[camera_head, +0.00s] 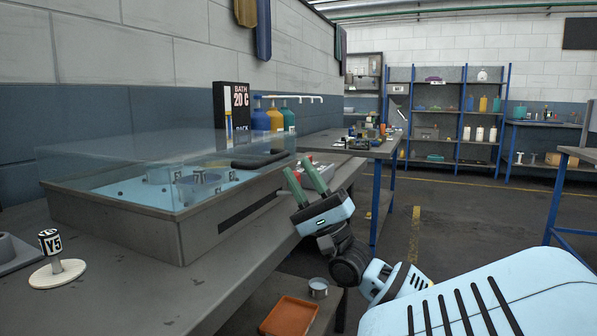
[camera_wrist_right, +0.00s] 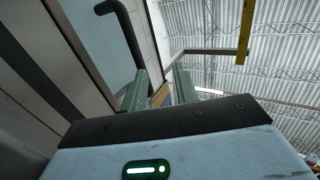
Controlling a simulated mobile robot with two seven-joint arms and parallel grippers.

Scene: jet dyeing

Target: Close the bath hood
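The bath (camera_head: 150,232) is a grey box on the bench at the left, with a pale blue interior holding labelled round fittings. Its clear hood (camera_head: 95,160) stands above the box rim; how far it is raised is hard to tell. A black bar handle (camera_head: 258,161) shows at the hood's right side, and a black handle also shows in the right wrist view (camera_wrist_right: 128,38). My right gripper (camera_head: 298,165) is just right of the bath, its two green fingers apart and nothing between them. In the wrist view its fingers (camera_wrist_right: 160,85) point toward the handle side. My left gripper is out of view.
Colored bottles (camera_head: 275,118) and a black bath sign (camera_head: 232,105) stand behind the bath. An orange tray (camera_head: 290,316) and a metal cup (camera_head: 318,287) sit lower down. Open floor lies to the right.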

